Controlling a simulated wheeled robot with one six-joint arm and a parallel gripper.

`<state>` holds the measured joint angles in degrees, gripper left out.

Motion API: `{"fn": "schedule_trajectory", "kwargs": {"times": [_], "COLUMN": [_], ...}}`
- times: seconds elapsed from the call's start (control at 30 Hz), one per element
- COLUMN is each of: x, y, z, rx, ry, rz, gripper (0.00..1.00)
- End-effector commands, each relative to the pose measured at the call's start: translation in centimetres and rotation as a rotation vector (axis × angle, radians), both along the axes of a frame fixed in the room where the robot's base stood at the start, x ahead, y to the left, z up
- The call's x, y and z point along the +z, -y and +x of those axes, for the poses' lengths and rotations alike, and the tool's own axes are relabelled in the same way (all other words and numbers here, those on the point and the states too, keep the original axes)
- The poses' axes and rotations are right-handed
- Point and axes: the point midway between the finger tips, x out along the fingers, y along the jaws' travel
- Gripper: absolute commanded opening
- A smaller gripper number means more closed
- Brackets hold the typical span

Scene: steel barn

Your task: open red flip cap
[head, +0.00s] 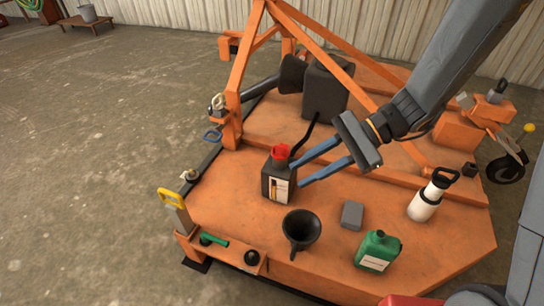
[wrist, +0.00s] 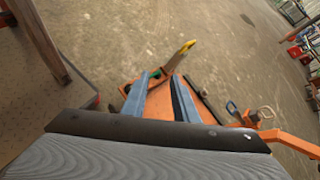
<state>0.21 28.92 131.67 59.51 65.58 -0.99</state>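A dark jug (head: 277,184) with a pale label stands upright on the orange deck. Its red flip cap (head: 280,152) sits on top; whether the lid is raised is too small to tell. My gripper (head: 296,174) reaches in from the right with its two blue fingers apart and nothing seen between them. The fingertips are close to the jug's right side, a little below the cap; I cannot tell if they touch it. In the wrist view the open gripper (wrist: 163,80) shows over the deck; the jug and cap are not visible there.
The orange mower deck (head: 330,245) carries a black funnel (head: 301,229), a grey block (head: 352,215), a green jug (head: 378,251) and a white sprayer (head: 427,202). An orange frame (head: 246,60) and a dark box (head: 327,88) stand behind.

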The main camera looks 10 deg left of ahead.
Motion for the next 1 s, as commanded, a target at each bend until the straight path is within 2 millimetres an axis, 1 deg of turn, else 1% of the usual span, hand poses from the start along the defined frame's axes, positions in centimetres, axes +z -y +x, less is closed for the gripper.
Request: {"fn": "schedule_trajectory", "kwargs": {"times": [0.03, 0.17, 0.3, 0.5, 0.6, 0.7, 0.8, 0.93, 1.0], "x": [-2.2, -4.9, -7.9, -12.2, -13.7, -14.6, -15.2, -15.2, -15.1], "y": [-0.8, -2.7, -4.2, -5.0, -4.9, -4.7, -4.6, -4.7, -5.1], "z": [1.5, 5.2, 9.6, 15.9, 18.2, 19.8, 20.6, 20.9, 20.9], "rx": [-0.042, -0.157, -0.284, -0.458, -0.524, -0.570, -0.597, -0.603, -0.601], "ry": [-0.030, -0.092, -0.146, -0.195, -0.206, -0.210, -0.211, -0.211, -0.210], "rz": [0.042, 0.155, 0.278, 0.442, 0.503, 0.542, 0.559, 0.564, 0.565], "gripper": [0.26, 0.26, 0.26, 0.26, 0.26, 0.26, 0.26, 0.26, 0.26]}}
